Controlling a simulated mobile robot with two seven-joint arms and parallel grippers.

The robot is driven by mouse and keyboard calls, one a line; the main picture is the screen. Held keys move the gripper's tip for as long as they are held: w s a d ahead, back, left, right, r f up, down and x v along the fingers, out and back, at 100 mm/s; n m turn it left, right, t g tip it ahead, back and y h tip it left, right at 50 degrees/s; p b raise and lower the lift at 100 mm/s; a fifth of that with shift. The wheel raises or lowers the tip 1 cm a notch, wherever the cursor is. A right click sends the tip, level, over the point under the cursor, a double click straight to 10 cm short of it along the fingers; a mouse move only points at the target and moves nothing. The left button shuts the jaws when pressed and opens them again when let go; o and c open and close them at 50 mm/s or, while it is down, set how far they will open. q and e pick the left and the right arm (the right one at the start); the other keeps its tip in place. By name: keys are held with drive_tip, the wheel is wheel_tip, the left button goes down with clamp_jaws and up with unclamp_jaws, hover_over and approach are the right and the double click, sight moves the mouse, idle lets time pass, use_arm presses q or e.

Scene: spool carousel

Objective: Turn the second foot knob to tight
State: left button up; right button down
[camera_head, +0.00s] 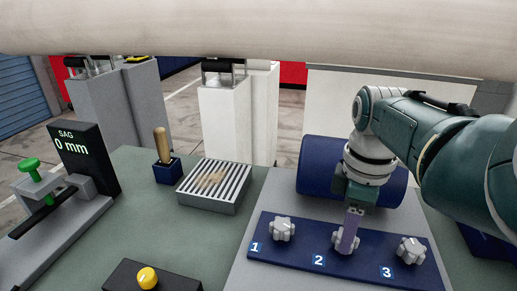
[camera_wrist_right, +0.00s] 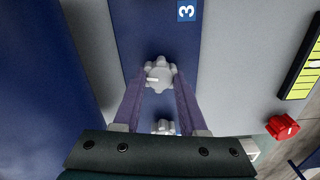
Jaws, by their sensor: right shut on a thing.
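The blue plate (camera_head: 290,252) carries three pale lobed knobs, numbered 1, 2 and 3. The second knob (camera_head: 340,241) is in the middle, partly hidden by my right gripper (camera_head: 347,244). That gripper points down with its purple fingers shut on the second knob. In the right wrist view, the second knob (camera_wrist_right: 159,76) sits between the two fingertips (camera_wrist_right: 160,80), with a light mark on its face. Knob 1 (camera_head: 282,229) and knob 3 (camera_head: 411,250) stand free on either side. My left gripper is not in view.
A dark blue cylinder (camera_head: 313,166) lies behind the plate. To the left are a slatted grey box (camera_head: 212,203), a blue holder (camera_head: 168,172) with a wooden handle, a yellow button (camera_head: 147,278) and a display (camera_head: 82,155) reading SAG 0 mm. A red knob (camera_wrist_right: 283,127) shows in the wrist view.

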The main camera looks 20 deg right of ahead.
drive_tip(key=shift+r+m+p, duration=0.15)
drive_tip(key=shift+m+p, duration=0.2)
drive_tip(key=shift+m, duration=1.55)
drive_tip(key=m+p, duration=0.1)
drive_tip(key=m, duration=1.1)
drive_tip(key=shift+m, duration=0.4)
drive_tip(key=m, duration=0.4)
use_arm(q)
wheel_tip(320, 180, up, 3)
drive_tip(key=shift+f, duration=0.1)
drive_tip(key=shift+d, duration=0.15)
use_arm(e)
drive_tip(key=shift+m, duration=0.4)
